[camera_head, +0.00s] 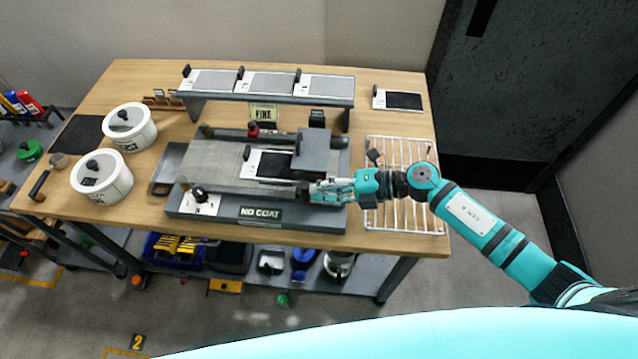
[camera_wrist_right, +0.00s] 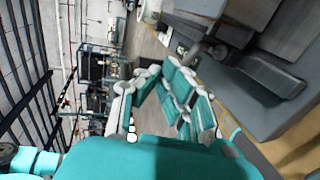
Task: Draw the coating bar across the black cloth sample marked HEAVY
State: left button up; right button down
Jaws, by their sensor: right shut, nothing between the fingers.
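A black cloth sample on a white card (camera_head: 272,165) lies on the grey bed (camera_head: 215,158) of the coating stand; I cannot read its marking. A grey block (camera_head: 315,150) stands at the sample's right end. I cannot tell which part is the coating bar. My right gripper (camera_head: 314,190) is shut and empty at the front right of the bed, close to the block's front end; contact is unclear. In the wrist view its teal fingers (camera_wrist_right: 162,72) are near a dark knob-like part (camera_wrist_right: 208,50) of the stand. My left gripper is out of view.
A raised shelf (camera_head: 330,101) with grey sample cards stands behind the bed. Another black sample card (camera_head: 402,99) lies at back right. A wire rack (camera_head: 405,215) lies under my right arm. Two white pots (camera_head: 117,186) stand left. A NO COAT label (camera_head: 261,213) is in front.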

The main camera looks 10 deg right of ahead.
jog(key=shift+w+a+p, duration=0.2)
jog(key=shift+w+a, duration=0.05)
jog(key=shift+a, duration=0.7)
jog(key=shift+w+a+p, duration=0.15)
jog(key=shift+w+a, duration=0.1)
jog(key=shift+a, duration=0.7)
jog(key=shift+w+a+p, duration=0.2)
jog(key=shift+w+a, duration=0.05)
jog(key=shift+a, duration=0.95)
jog(key=shift+w+a, duration=0.25)
jog(key=shift+a, duration=0.6)
jog(key=shift+w+a+p, duration=0.15)
jog(key=shift+w+a, duration=0.15)
jog(key=shift+a, duration=0.65)
jog(key=shift+w+a+p, duration=0.15)
jog(key=shift+w+a, duration=0.15)
jog(key=shift+a, duration=0.6)
jog(key=shift+w+a+p, duration=0.15)
jog(key=shift+w+a, duration=0.15)
jog(key=shift+a, duration=0.8)
